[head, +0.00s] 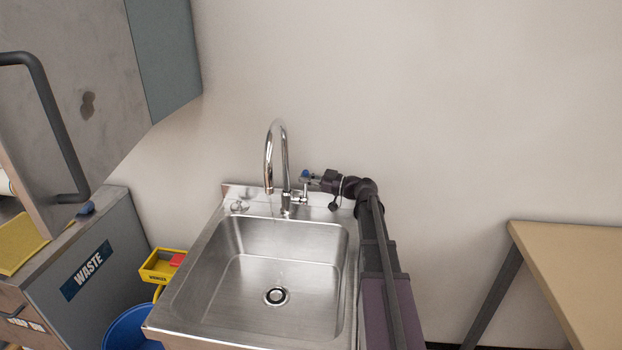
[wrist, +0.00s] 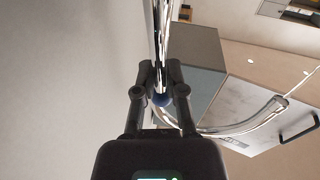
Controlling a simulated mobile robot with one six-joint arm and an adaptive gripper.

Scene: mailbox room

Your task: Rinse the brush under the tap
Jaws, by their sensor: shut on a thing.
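The chrome tap (head: 270,155) with its tall curved spout stands at the back of the steel sink (head: 185,290). I cannot tell if water is running. No brush can be made out for sure; a small dark blue thing (head: 86,208) lies on the waste cabinet at the left.
The waste cabinet (head: 100,265) is left of the sink, with a yellow cloth (head: 20,243) on top. A blue bucket (head: 125,328) and a yellow wringer (head: 158,267) are between them. A wooden table (head: 575,265) stands at the right. The sink basin is empty around its drain.

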